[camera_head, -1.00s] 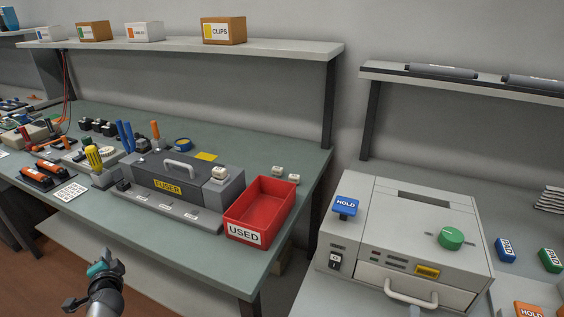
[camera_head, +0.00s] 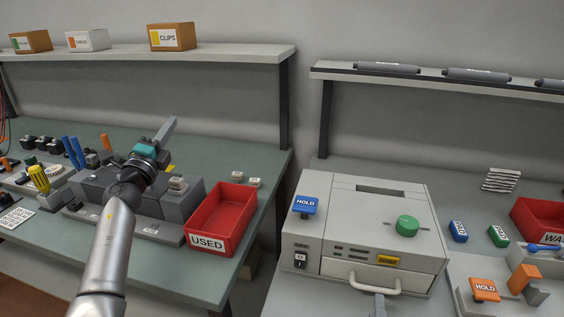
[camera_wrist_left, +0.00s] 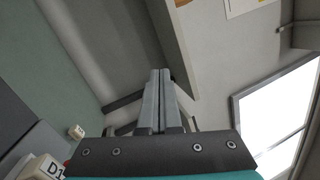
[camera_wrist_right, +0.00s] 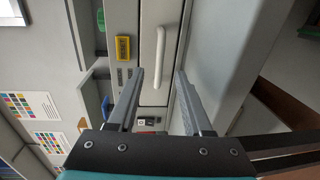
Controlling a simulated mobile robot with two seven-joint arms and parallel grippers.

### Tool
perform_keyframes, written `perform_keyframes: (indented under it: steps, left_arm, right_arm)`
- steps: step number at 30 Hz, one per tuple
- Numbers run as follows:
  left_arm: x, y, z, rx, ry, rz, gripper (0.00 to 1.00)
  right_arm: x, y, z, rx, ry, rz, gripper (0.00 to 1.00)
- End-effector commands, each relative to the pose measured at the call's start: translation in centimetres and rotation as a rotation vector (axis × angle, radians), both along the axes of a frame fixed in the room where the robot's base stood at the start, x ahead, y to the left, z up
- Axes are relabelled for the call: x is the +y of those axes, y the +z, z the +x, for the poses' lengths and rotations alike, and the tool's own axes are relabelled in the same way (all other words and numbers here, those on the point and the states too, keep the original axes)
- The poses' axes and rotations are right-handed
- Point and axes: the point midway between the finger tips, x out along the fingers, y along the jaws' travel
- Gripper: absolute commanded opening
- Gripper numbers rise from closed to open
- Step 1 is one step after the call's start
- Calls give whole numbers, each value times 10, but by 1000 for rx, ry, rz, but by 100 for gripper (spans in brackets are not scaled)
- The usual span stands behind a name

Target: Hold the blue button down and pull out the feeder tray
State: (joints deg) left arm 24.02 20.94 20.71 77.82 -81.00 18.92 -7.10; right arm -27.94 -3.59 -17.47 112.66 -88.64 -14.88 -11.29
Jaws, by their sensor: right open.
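The blue HOLD button (camera_head: 306,206) stands on the top left front of a light grey machine (camera_head: 350,190). The feeder tray (camera_head: 342,274) is the machine's front drawer, flush in the front, with a pale bar handle (camera_head: 376,288). The handle (camera_wrist_right: 170,58) and tray front (camera_wrist_right: 152,90) also show in the right wrist view. My right gripper (camera_wrist_right: 159,72) is open and empty, facing the tray front near the handle; a fingertip enters at the head view's bottom edge. My left gripper (camera_head: 171,124) is shut and empty above the left bench, well left of the button; its fingers (camera_wrist_left: 160,73) touch each other.
A red USED bin (camera_head: 222,218) sits on the left bench, between my left gripper and the machine. Shelves run above both benches.

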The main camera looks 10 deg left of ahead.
Motion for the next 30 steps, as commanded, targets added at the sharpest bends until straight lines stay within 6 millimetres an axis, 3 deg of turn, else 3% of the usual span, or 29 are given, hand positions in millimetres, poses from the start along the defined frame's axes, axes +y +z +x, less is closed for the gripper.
perform_keyframes:
  steps: [3,7,12,15,18,22,27,30]
  left_arm:
    - [-59,39,21,-33,-146,141,0]
    - [-129,72,32,-65,-307,317,0]
    - [-223,105,30,-109,-525,596,0]
    - [-273,114,21,-130,-644,775,0]
    - [-315,115,7,-146,-757,958,0]
    - [-357,106,-13,-155,-891,1199,0]
    - [-387,83,-40,-140,-1048,1519,0]
    - [-392,66,-54,-113,-1135,1707,0]
  right_arm:
    - [0,0,0,0,0,0,50]
    - [0,0,0,0,0,0,50]
    - [0,0,0,0,0,0,50]
    - [0,0,0,0,0,0,50]
    - [0,0,0,0,0,0,50]
    - [0,0,0,0,0,0,50]
    - [0,0,0,0,0,0,50]
    - [0,0,0,0,0,0,50]
